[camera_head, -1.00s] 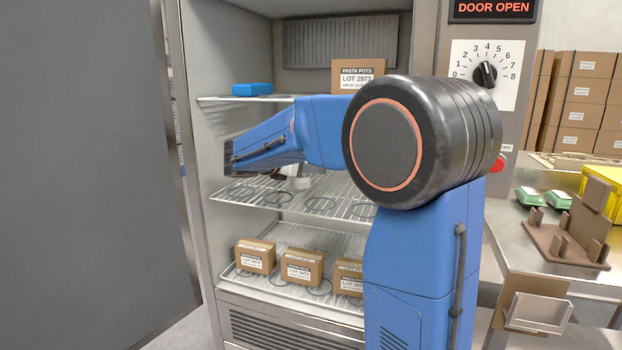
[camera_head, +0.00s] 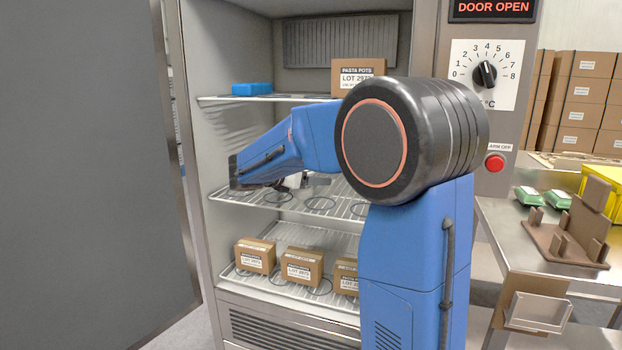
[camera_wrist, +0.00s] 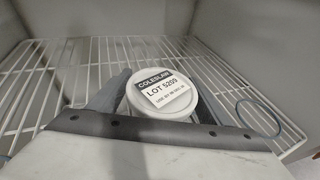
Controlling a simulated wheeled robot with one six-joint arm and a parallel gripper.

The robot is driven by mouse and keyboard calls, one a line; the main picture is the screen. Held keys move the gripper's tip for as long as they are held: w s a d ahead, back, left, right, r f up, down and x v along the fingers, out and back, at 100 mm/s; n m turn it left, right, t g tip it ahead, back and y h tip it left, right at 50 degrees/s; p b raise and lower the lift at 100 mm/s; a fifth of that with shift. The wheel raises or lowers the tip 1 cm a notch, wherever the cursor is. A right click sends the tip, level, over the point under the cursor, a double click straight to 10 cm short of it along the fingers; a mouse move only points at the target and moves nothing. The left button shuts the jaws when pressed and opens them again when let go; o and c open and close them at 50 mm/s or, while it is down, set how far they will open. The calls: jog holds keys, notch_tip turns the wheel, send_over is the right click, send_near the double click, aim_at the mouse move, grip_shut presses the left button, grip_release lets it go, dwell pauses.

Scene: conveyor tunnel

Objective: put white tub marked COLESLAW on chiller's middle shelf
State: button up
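The white tub marked COLESLAW (camera_wrist: 160,92) is upright in the wrist view, its round lid and LOT 5209 label facing the camera. My gripper (camera_wrist: 160,85) has a grey finger on each side of the tub, close against it, and appears shut on it. In the head view my gripper (camera_head: 305,181) is inside the open chiller, just over the middle shelf (camera_head: 240,197), partly hidden by my blue arm. Only a small white part of the tub shows there. Whether its base touches the wire shelf is hidden.
Dark rings mark the middle shelf; one ring (camera_wrist: 258,118) lies right of the tub. The upper shelf (camera_head: 215,98) holds a blue block (camera_head: 251,89) and a PASTA POTS carton (camera_head: 357,75). Several cartons (camera_head: 302,266) stand on the lower shelf. The chiller door (camera_head: 80,180) stands open at left.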

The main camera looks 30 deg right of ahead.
jog(key=shift+a+r, duration=0.15)
jog(key=shift+r, duration=0.05)
jog(key=v, duration=1.1)
jog(key=shift+s+a, duration=0.1)
jog(key=shift+a, duration=0.25)
jog(key=shift+a, duration=0.1)
